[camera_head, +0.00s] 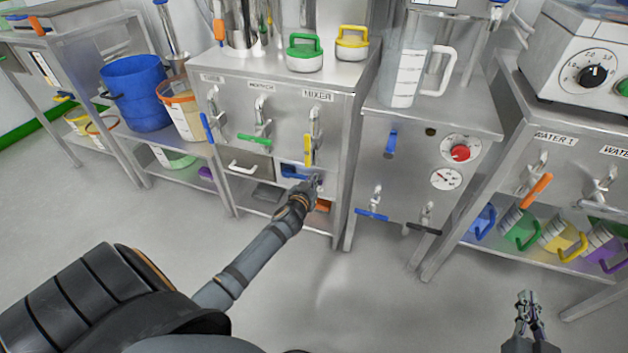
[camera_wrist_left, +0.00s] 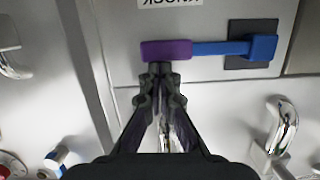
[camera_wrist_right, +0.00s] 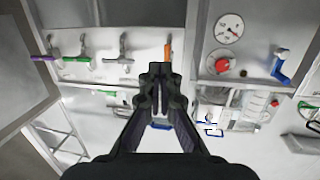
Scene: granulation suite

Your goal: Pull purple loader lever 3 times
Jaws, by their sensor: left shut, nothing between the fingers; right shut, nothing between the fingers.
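In the left wrist view the loader lever has a purple grip (camera_wrist_left: 166,50) and a blue arm (camera_wrist_left: 220,48) that ends on a dark plate. The lever lies crosswise on the steel front. My left gripper (camera_wrist_left: 160,72) is shut and empty, with its fingertips at the lower edge of the purple grip; I cannot tell whether they touch. In the head view the blue arm (camera_head: 293,172) shows under the mixer panel, and my left gripper (camera_head: 315,183) covers the purple end. My right gripper (camera_head: 528,298) is shut and empty over the floor at the lower right.
A yellow-handled valve (camera_head: 308,149) and a green-handled valve (camera_head: 254,139) sit above and left of the lever. An orange item (camera_head: 323,206) lies on the shelf below. The panel with the red knob (camera_head: 460,153) stands to the right. The floor before the cabinets is clear.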

